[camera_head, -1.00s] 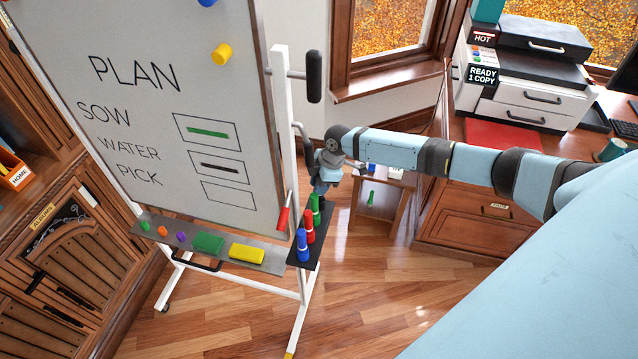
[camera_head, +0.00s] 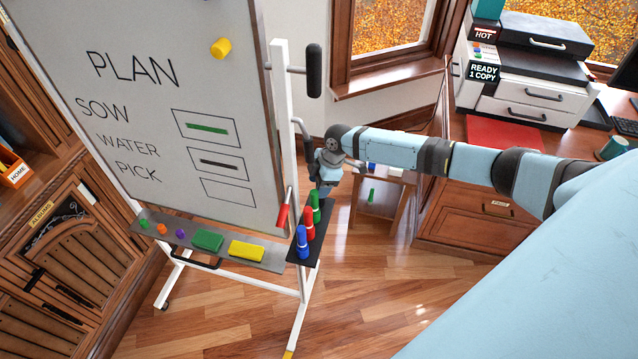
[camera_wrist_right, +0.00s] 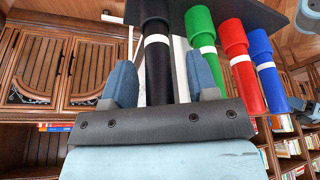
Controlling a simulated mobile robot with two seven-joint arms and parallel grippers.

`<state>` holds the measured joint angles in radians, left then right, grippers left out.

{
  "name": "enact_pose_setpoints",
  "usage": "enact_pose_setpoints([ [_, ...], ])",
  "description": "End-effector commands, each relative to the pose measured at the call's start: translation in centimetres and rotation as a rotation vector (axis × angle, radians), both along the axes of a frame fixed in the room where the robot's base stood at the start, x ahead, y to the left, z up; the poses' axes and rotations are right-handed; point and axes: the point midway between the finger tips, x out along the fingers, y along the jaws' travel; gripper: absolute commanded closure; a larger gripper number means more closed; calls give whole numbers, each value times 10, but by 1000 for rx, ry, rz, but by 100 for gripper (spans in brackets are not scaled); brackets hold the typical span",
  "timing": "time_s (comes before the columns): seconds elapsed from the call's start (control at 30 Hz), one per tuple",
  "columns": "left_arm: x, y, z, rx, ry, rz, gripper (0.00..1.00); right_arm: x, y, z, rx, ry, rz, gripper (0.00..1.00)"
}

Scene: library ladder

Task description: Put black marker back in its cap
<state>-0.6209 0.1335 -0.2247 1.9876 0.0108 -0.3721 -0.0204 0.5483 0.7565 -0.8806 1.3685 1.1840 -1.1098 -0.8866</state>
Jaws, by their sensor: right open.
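The black marker (camera_wrist_right: 158,72) stands between the two spread fingers of my right gripper (camera_wrist_right: 162,82) in the right wrist view. The fingers are open, with a gap visible on the marker's right side. A white band separates its slim body from the wider black cap part (camera_wrist_right: 154,10), which meets the dark rack (camera_wrist_right: 262,12). Marker and cap look joined and in line, like the neighbouring markers. In the head view my right gripper (camera_head: 326,188) is at the rack's far end, behind the green marker (camera_head: 314,205); the black marker is hidden there. My left gripper is not in view.
The red marker (camera_head: 308,224) and blue marker (camera_head: 302,243) stand upright on the rack, close to the green one. The whiteboard (camera_head: 150,110) rises to the left, above a tray with a green eraser (camera_head: 207,240) and yellow eraser (camera_head: 246,251). Open floor (camera_head: 400,290) lies to the right.

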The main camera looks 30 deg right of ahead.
Motion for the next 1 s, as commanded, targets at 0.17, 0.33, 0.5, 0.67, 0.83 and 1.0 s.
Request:
enact_pose_setpoints([
  [0.17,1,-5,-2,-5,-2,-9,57,-2,-11,31,-1,-6,0,46],
  [0.33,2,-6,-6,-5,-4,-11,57,-7,-24,69,-2,-5,0,46],
  [0.5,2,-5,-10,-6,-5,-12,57,-11,-34,103,-3,-4,-1,46],
  [0.67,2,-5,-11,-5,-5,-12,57,-13,-40,122,-1,-3,-1,46],
  [0.83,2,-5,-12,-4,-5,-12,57,-14,-42,129,-1,-2,-1,46],
  [1.0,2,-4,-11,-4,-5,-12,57,-14,-41,130,0,-1,0,46],
])
